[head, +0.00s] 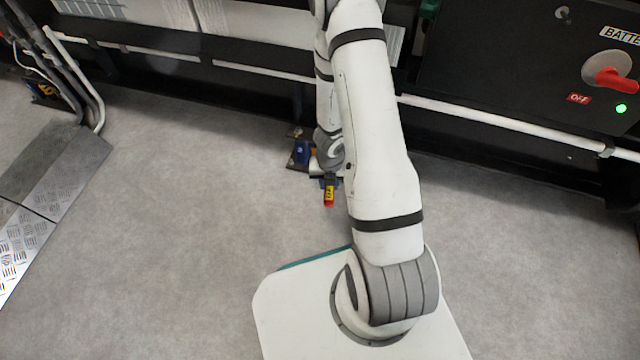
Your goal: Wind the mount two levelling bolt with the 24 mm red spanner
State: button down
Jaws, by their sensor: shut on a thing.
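A red tool handle with a yellow band (329,193), seemingly the spanner, sticks out below my gripper (324,175) near the middle of the head view. My gripper is shut on it, low over the floor; the jaws are small and partly hidden by my arm. A blue mount (301,151) on a dark foot stands just left of my wrist, at the base of the black frame. I cannot make out its bolt or the spanner's working end, so I cannot tell whether they touch.
A black frame with a white pipe (500,119) runs along the back. A battery panel with a red switch (611,79) is at the right. Another mount (44,91) and grey pipes are at the far left, above metal tread plates (27,237). The grey floor between is clear.

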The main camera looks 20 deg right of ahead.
jog(key=s+d+n+p, duration=0.1)
jog(key=d+n+p, duration=0.2)
jog(key=d+n, duration=0.3)
jog(key=d, duration=0.5)
jog(key=shift+d+n+p, duration=0.2)
jog(key=shift+n+p, duration=0.1)
jog(key=shift+b, duration=0.45)
jog(key=shift+f, duration=0.2)
dwell(0.6)
jog(key=shift+f+b, duration=0.35)
jog(key=shift+b, duration=0.1)
jog(key=shift+f+b, duration=0.65)
jog(key=shift+b, duration=0.05)
